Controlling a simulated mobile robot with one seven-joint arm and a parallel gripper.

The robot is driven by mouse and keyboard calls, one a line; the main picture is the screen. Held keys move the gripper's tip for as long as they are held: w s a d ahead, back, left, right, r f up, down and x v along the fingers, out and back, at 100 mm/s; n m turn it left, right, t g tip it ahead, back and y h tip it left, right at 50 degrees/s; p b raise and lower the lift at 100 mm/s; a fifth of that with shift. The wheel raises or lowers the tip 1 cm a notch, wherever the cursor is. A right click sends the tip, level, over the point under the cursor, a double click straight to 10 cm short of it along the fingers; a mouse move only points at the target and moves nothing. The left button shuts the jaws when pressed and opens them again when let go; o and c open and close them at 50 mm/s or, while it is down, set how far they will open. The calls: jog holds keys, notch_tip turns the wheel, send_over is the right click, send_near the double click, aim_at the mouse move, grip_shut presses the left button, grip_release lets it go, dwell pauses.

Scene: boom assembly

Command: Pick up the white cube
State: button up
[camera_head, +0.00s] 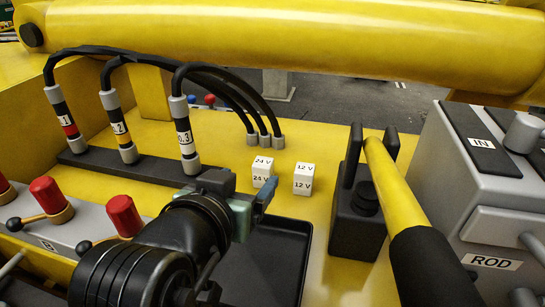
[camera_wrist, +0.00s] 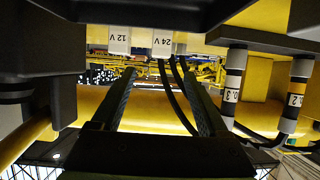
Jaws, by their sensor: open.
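Two white cubes stand side by side on the yellow deck in the head view. The left one, marked 24 V (camera_head: 262,172), is nearer my gripper; the right one, marked 12 V (camera_head: 303,179), is a little apart from it. My gripper (camera_head: 266,192) is in front of the 24 V cube, and its fingers show only in part there. In the wrist view, which appears upside down, the fingers (camera_wrist: 160,78) are spread with nothing between them. The 24 V cube (camera_wrist: 163,43) and the 12 V cube (camera_wrist: 119,40) show at the top, beyond the fingertips.
Hoses with numbered connectors (camera_head: 185,135) rise from a black bar at the left. A black tray (camera_head: 275,260) lies in front of the cubes. A black bracket with a yellow handle (camera_head: 390,185) and a grey box marked ROD (camera_head: 485,215) stand at the right. A yellow boom (camera_head: 300,45) spans the back.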

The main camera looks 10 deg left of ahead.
aim_at(261, 168)
jog(key=p+x, duration=0.1)
jog(key=x, duration=0.3)
jog(key=shift+a, duration=0.15)
jog(key=shift+p+x, duration=1.4)
jog(key=shift+x, duration=1.85)
jog(key=shift+s+f, duration=0.1)
jog(key=shift+f, duration=0.1)
grip_shut()
